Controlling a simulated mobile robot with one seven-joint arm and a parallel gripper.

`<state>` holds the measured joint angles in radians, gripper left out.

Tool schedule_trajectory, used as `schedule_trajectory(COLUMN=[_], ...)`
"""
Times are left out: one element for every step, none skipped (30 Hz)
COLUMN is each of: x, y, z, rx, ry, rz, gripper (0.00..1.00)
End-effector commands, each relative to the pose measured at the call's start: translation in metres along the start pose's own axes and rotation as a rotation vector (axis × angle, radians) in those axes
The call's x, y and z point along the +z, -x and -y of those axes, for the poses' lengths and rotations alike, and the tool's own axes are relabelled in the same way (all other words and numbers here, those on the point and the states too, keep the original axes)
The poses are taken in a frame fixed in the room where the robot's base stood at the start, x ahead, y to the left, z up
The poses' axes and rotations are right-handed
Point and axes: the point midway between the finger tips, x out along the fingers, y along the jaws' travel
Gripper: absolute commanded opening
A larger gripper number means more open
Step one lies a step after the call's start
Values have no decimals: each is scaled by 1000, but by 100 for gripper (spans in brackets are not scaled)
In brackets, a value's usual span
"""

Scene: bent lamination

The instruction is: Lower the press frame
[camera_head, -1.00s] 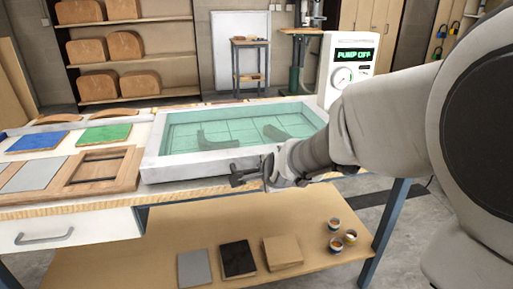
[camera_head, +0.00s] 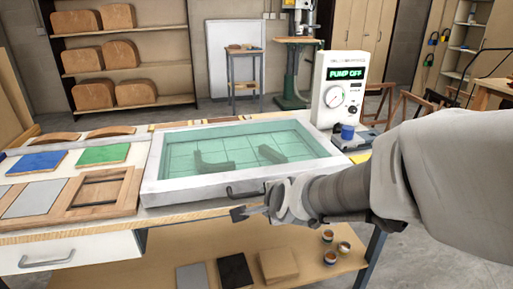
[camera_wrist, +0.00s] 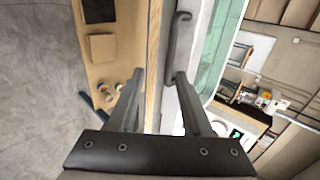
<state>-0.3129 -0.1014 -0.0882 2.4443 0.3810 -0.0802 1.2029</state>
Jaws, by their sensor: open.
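The press frame (camera_head: 165,190) is a pale rectangular frame with a see-through green sheet (camera_head: 210,165). It lies about level at the table's middle; I cannot tell whether it is fully seated. Two dark curved shapes (camera_head: 272,153) show through the sheet. A dark bar handle (camera_head: 246,191) is on its front side. My gripper (camera_head: 238,213) is in front of and slightly below the handle. In the wrist view, my gripper (camera_wrist: 158,76) has its fingers apart with nothing between them. The handle (camera_wrist: 175,45) lies just beyond the right fingertip, and I cannot tell whether they touch.
Wooden frames and panels (camera_head: 103,190) cover the table's left side. The lower shelf (camera_head: 215,245) holds boards and small pots (camera_head: 329,257).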

Motion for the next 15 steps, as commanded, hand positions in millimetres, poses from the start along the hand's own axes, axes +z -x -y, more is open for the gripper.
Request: schedule_trajectory(x=[-1, 0, 0, -1, -1, -1, -1, -1, -2, -2, -2, -3, -3, -2, -2], y=[16, 21, 29, 35, 42, 50, 56, 62, 60, 61, 63, 66, 68, 70, 73], z=[6, 6, 6, 6, 6, 6, 6, 6, 1, 0, 1, 1, 1, 1, 1], rx=[-3, -3, -4, -3, -5, -6, -6, -6, -7, -7, -8, -7, -8, -7, -8], ry=[-3, -2, -1, -2, -3, -1, -2, -3, -4, -5, -6, -8, -7, -6, -6], rz=[-1, -1, -1, -2, -2, -2, -2, -3, -3, -4, -3, -3, -3, -2, -3], gripper=[49, 49, 49, 49, 49, 49, 49, 49, 49, 49, 49, 49, 49, 49, 49])
